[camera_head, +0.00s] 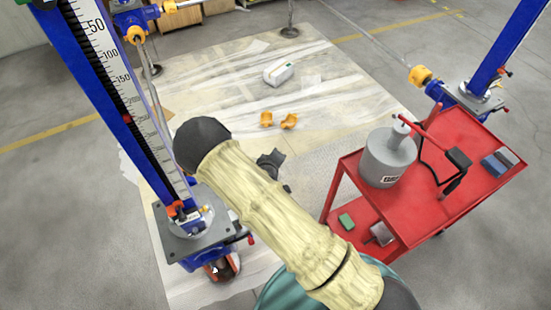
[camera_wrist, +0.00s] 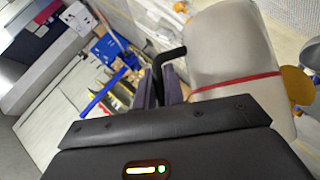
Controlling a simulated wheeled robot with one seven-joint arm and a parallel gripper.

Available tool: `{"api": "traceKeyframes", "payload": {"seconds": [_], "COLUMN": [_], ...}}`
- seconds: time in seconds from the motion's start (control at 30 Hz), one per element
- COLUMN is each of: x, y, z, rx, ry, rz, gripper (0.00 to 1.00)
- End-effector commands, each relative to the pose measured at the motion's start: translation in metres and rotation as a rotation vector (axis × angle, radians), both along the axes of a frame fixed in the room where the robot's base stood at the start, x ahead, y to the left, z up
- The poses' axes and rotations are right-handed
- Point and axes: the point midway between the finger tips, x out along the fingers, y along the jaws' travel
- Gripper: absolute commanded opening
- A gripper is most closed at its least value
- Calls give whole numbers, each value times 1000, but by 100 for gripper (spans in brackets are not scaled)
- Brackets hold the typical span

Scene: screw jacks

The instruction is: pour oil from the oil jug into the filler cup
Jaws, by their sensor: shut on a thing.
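The oil jug (camera_wrist: 232,60), a whitish rounded body with a thin red band, fills the upper right of the wrist view. My gripper (camera_wrist: 162,84) is shut on its black handle (camera_wrist: 172,54), beside the body. The jug's spout and mouth are not clear, and I cannot tell its tilt. In the head view my sleeved arm hides the jug; only a dark part near the wrist shows past it. I cannot make out the filler cup for sure. A blue screw jack (camera_head: 102,88) with a scale stands at the left, its base plate (camera_head: 185,236) low beside my arm.
A red cart (camera_head: 440,205) at the right carries a grey can (camera_head: 388,160) and a red-handled tool. Another blue jack (camera_head: 500,50) stands behind it. Two orange pieces (camera_head: 266,119) and a white object (camera_head: 278,72) lie on the pale floor sheet (camera_head: 215,80), which has open room.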

Motion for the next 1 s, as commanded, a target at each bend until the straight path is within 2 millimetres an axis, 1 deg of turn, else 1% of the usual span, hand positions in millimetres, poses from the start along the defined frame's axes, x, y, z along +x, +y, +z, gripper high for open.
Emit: {"api": "traceKeyframes", "payload": {"seconds": [0.1,1.0], "x": [0,-4], "y": [2,11], "z": [4,22], "rx": [-14,-138], "ry": [-9,-67], "rz": [1,1], "gripper": [0,0]}}
